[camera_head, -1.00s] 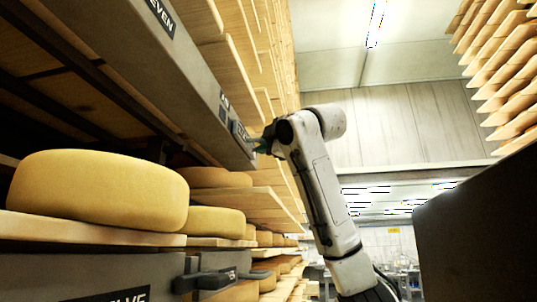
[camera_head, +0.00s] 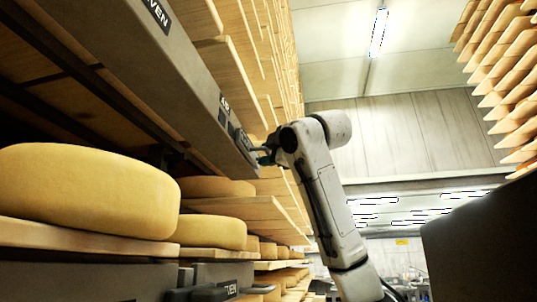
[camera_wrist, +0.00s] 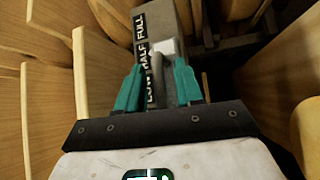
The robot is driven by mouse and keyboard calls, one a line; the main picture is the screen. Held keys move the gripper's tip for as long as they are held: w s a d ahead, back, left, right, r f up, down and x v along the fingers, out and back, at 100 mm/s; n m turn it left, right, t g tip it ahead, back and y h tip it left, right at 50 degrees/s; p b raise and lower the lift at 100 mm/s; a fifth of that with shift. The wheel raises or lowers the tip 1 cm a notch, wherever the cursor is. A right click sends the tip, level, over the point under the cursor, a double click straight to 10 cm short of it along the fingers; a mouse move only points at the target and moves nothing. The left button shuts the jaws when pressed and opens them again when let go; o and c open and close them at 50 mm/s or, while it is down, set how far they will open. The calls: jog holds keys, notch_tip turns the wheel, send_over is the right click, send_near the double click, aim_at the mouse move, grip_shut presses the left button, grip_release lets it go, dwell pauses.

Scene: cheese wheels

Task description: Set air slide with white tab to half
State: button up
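The grey slide housing (camera_wrist: 168,18) carries black labels reading LOW, HALF and FULL along its left side. The white tab (camera_wrist: 167,46) shows on the housing, beside the labels and near the HALF–FULL boundary. A grey upright handle (camera_wrist: 157,68) stands just below the tab. My gripper (camera_wrist: 157,78) has its teal fingers spread on both sides of this handle, with gaps visible; I cannot tell whether either finger touches it. In the head view my gripper (camera_head: 266,157) is at the far end of the long grey beam (camera_head: 165,75), its fingertips partly hidden.
Wooden shelves with cheese wheels (camera_head: 85,190) line the left. A lower grey unit with a dark handle (camera_head: 195,293) is at the bottom. A large dark panel (camera_head: 485,245) stands at right.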

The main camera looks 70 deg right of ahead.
jog(key=b+v, duration=0.4)
jog(key=v, duration=0.6)
jog(key=shift+s+a, duration=0.25)
jog(key=shift+s, duration=0.05)
jog(key=shift+f, duration=0.1)
